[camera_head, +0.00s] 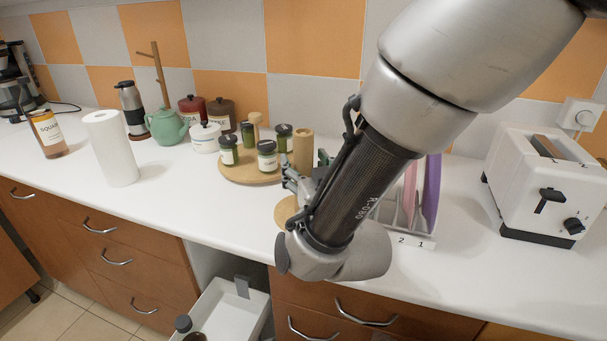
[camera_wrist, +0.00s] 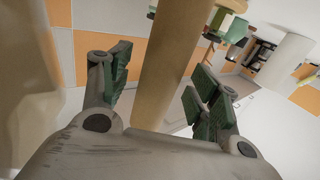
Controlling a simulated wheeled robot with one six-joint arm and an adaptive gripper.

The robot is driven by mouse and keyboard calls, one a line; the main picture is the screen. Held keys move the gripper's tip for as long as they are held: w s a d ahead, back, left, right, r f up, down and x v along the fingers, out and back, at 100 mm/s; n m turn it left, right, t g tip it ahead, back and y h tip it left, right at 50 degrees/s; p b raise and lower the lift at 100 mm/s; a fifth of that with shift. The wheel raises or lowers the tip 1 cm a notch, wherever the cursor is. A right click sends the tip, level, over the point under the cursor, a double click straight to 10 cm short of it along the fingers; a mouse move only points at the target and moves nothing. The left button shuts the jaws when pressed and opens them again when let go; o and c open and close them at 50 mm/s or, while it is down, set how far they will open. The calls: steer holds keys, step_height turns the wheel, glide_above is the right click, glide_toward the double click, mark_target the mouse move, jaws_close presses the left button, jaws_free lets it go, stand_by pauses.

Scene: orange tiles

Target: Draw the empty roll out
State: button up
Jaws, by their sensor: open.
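The empty roll, a bare tan cardboard tube (camera_head: 303,152), stands upright behind my arm in the head view. Its lower part is hidden by my gripper (camera_head: 297,182). A round wooden base (camera_head: 287,211) shows partly below it; I cannot tell how the tube sits on it. In the wrist view the tube (camera_wrist: 172,62) runs between the two green-padded fingers of my gripper (camera_wrist: 158,92). The fingers are open, with a visible gap on the right side of the tube.
A full white paper roll (camera_head: 110,148) stands at the left. A round wooden tray (camera_head: 240,177) with several jars is close beside my gripper. A plate rack (camera_head: 415,243) and a toaster (camera_head: 546,185) are to the right. An open drawer (camera_head: 240,312) is below.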

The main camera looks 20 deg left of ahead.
steer(key=shift+w+a, duration=0.45)
steer(key=c, duration=0.8)
